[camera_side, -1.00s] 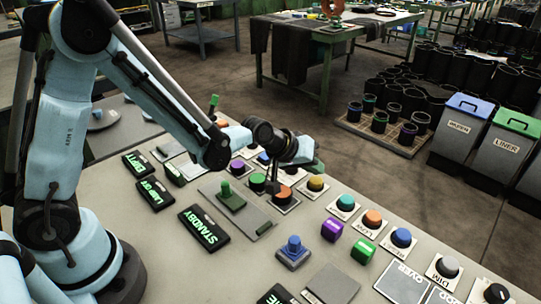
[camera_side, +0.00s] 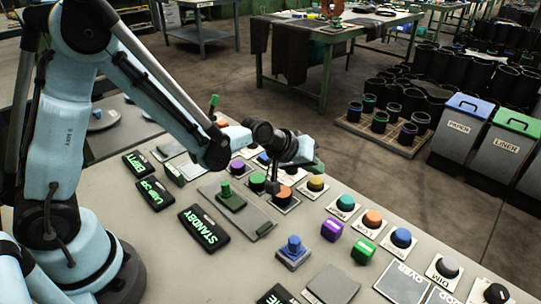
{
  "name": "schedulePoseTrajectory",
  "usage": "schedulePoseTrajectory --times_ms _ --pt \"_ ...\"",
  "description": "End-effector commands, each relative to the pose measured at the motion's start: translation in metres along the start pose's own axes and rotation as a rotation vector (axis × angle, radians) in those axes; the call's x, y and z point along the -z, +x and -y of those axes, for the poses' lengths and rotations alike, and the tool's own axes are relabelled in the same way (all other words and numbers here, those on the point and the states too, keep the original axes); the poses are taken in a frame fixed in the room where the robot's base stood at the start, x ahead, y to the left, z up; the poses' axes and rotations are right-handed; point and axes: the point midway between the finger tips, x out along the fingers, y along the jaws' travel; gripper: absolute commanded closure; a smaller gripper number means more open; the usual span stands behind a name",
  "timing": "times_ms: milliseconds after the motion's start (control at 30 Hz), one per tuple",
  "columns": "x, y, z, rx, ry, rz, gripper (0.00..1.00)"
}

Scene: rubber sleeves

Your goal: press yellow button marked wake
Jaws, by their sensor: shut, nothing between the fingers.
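A yellow button (camera_side: 316,183) stands on a pale square plate in the back row of the console. I cannot read a "wake" mark on it from here. My gripper (camera_side: 272,187) points down, shut and empty, to the left of the yellow button and apart from it. Its tips show between a green button (camera_side: 257,182) and an orange button (camera_side: 285,192). I cannot tell how high they are above the panel. My wrist hides part of the row behind.
The row continues right with teal (camera_side: 345,203), orange (camera_side: 372,219) and blue (camera_side: 401,237) buttons. A green slider (camera_side: 231,197) and a STANDBY sign (camera_side: 203,228) are at left.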

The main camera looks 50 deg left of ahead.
Motion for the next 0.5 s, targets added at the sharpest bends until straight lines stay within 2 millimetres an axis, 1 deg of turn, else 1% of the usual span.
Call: schedulePoseTrajectory --times_ms 267,500 --pt "-0.0001 0.0002 0.0001 0.000 0.000 0.000 1.00" --pt "-0.0034 0.0047 0.0034 0.000 0.000 0.000 1.00"
